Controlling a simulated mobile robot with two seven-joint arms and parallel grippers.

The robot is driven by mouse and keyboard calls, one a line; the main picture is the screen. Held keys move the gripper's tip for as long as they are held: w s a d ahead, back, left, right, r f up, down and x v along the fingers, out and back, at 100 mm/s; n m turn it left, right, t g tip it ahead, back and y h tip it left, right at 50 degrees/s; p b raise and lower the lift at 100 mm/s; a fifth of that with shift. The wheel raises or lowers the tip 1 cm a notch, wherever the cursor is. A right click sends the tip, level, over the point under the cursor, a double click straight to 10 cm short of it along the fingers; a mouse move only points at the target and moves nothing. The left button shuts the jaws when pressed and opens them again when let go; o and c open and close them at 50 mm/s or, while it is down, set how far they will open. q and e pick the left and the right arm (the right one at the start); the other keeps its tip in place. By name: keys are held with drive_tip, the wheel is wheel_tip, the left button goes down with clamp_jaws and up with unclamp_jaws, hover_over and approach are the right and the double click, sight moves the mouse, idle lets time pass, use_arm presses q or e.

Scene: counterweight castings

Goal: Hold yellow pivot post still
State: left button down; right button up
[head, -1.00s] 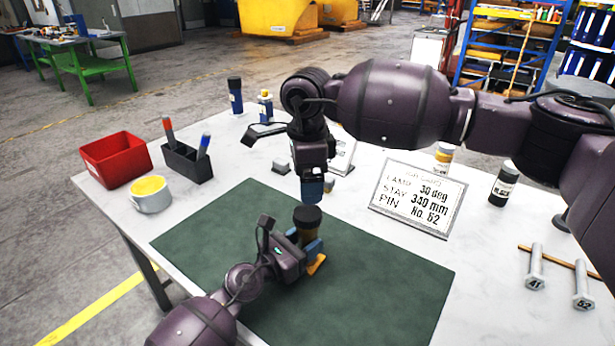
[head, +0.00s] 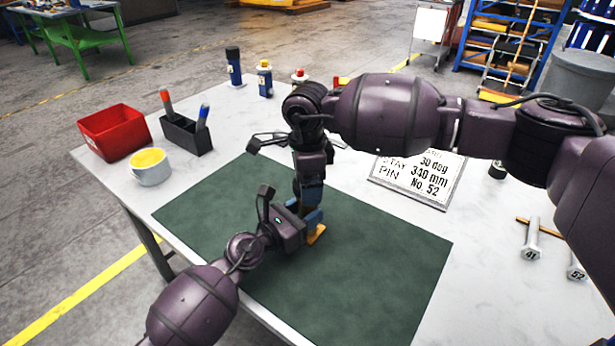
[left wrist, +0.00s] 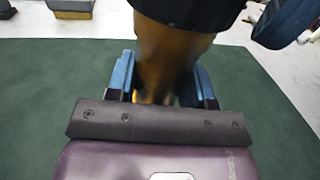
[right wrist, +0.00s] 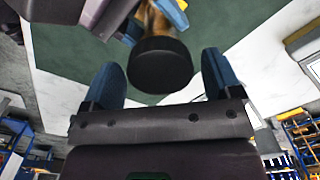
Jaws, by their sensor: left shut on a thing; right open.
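The yellow pivot post (left wrist: 168,60) stands in the left wrist view between the blue fingers of my left gripper (left wrist: 162,75), which is shut on it. Its black cap (right wrist: 160,66) shows end-on in the right wrist view. In the head view my left gripper (head: 308,218) is low over the green mat (head: 370,265), and only the post's orange-yellow foot (head: 316,234) shows clearly. My right gripper (head: 309,192) points down just above it. Its open fingers (right wrist: 160,62) appear on either side of the cap, with gaps visible; the head view hides the cap.
A card (head: 425,180) reads 30 deg, 340 mm, No. 52, partly behind my right arm. Numbered pins (head: 532,240) lie at the right. The mat's front is clear.

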drive_tip(key=shift+c, duration=0.3)
drive_tip(key=c, duration=0.9)
drive_tip(key=o, duration=1.1)
wheel_tip(320, 180, up, 12)
use_arm(q)
drive_tip(key=shift+c, duration=2.2)
unclamp_jaws()
drive_tip(key=shift+s+a, duration=0.1)
